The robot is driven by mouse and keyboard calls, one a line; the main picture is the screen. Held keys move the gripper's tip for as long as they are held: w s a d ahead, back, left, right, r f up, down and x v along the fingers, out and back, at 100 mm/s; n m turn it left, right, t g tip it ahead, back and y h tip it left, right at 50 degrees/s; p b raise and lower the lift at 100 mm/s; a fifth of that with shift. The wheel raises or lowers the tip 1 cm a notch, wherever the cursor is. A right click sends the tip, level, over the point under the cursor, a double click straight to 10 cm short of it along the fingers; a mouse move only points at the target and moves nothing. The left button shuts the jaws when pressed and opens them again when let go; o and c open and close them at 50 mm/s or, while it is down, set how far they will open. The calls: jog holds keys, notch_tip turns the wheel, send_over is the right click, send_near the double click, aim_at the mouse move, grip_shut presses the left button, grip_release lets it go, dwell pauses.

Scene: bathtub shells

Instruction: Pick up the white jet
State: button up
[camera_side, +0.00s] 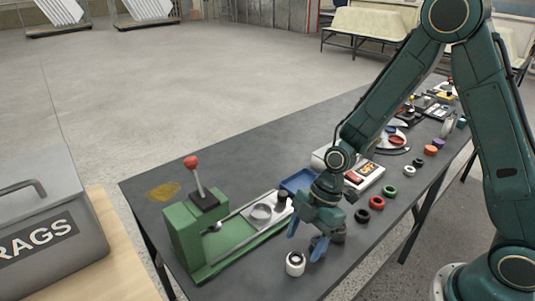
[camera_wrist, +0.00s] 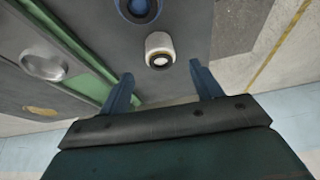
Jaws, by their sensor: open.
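A short white jet (camera_side: 295,263) with a dark top opening stands upright on the dark table near its front edge. In the wrist view the white jet (camera_wrist: 160,50) lies ahead of the gap between my fingertips. My gripper (camera_side: 305,240) is open and empty, pointing down, above and just behind the jet in the side view. Its two blue fingers also show in the wrist view (camera_wrist: 162,74), apart from the jet. A smaller white ring (camera_side: 410,171) lies farther back along the table's right side.
A green lever press (camera_side: 185,233) with a red knob stands to the left. Black (camera_side: 362,215), red (camera_side: 377,203) and green (camera_side: 390,191) rings line the right side. A blue round piece (camera_wrist: 138,8) sits beyond the jet. A blue tray (camera_side: 298,181) lies behind my gripper.

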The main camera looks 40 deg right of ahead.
aim_at(297, 259)
jog(key=shift+x, duration=2.45)
jog(key=shift+d, duration=0.1)
jog(key=shift+c, duration=0.2)
jog(key=c, duration=1)
